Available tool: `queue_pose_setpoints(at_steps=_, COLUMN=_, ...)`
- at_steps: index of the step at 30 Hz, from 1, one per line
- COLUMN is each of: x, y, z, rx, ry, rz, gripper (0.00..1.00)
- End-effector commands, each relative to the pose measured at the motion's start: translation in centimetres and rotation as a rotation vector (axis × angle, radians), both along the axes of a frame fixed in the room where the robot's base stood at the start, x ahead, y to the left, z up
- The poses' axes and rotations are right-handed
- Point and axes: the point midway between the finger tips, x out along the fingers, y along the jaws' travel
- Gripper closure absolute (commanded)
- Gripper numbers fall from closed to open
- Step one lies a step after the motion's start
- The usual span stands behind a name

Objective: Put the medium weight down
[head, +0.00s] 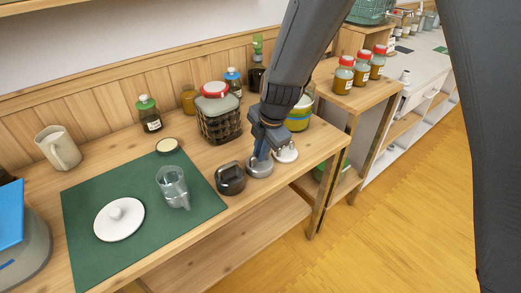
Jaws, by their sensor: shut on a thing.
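My gripper (262,150) points down over the right part of the wooden table, near its front edge. It is shut on the top of a grey round weight (260,168), which I take as the medium weight. The weight is upright, at or just above the table top; I cannot tell if its base touches. A dark weight (231,179) stands close to its left. A pale weight (286,154) stands close to its right, partly behind the gripper.
A dark woven jar with a red lid (219,124) stands behind the weights. Several red-capped jars stand on a side shelf (345,98).

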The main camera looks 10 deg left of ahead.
Motion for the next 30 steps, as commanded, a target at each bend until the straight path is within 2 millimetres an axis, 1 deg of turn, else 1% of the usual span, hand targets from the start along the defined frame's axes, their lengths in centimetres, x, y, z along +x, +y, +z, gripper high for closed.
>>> queue_pose_setpoints(at_steps=6, x=0.1, y=0.0, z=0.1, rx=0.001, ry=-0.002, rz=0.0, gripper=1.0)
queue_pose_setpoints(at_steps=11, x=0.1, y=0.0, z=-0.2, rx=0.002, ry=-0.003, rz=0.0, gripper=1.0)
queue_pose_setpoints(at_steps=12, x=0.0, y=0.0, z=-0.2, rx=0.001, ry=0.0, rz=-0.001, gripper=0.82)
queue_pose_setpoints(at_steps=14, x=0.0, y=0.0, z=-0.2, rx=0.001, ry=0.0, rz=-0.001, gripper=0.72)
queue_pose_setpoints(at_steps=15, x=0.0, y=0.0, z=-0.2, rx=0.001, ry=0.0, rz=-0.001, gripper=0.7)
queue_pose_setpoints(at_steps=26, x=0.0, y=0.0, z=0.1, rx=0.0, ry=0.0, rz=-0.001, gripper=0.7)
queue_pose_setpoints(at_steps=30, x=-0.1, y=-0.2, z=1.2, rx=0.003, ry=-0.002, rz=-0.001, gripper=0.7)
